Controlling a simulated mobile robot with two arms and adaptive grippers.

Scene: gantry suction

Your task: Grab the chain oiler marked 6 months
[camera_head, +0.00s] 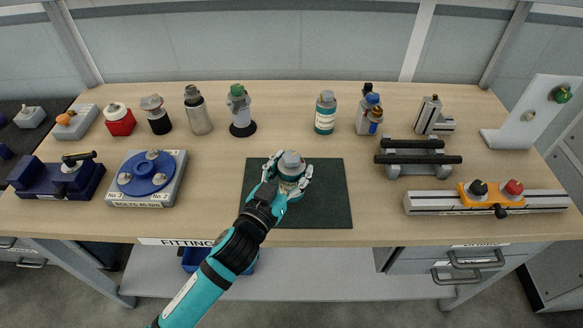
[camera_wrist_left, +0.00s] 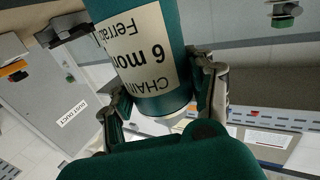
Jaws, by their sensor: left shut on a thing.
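The chain oiler (camera_head: 291,163) is a teal bottle with a grey cap and a cream label. My left gripper (camera_head: 287,180) is shut around it over the dark green mat (camera_head: 330,205). In the left wrist view the bottle (camera_wrist_left: 181,28) fills the space between the fingers (camera_wrist_left: 163,92). Its label shows "CHAIN" and "6 mon", upside down and partly cut off. I cannot tell whether its base touches the mat. A similar teal bottle (camera_head: 325,113) with a cream label stands behind and to the right. My right gripper is not in view.
Several bottles, including a grey one (camera_head: 197,111) and a green-capped one (camera_head: 240,110), stand along the back. A blue disc fixture (camera_head: 146,184) is left of the mat. A grey rail (camera_head: 535,203) and a black-barred stand (camera_head: 417,170) are right.

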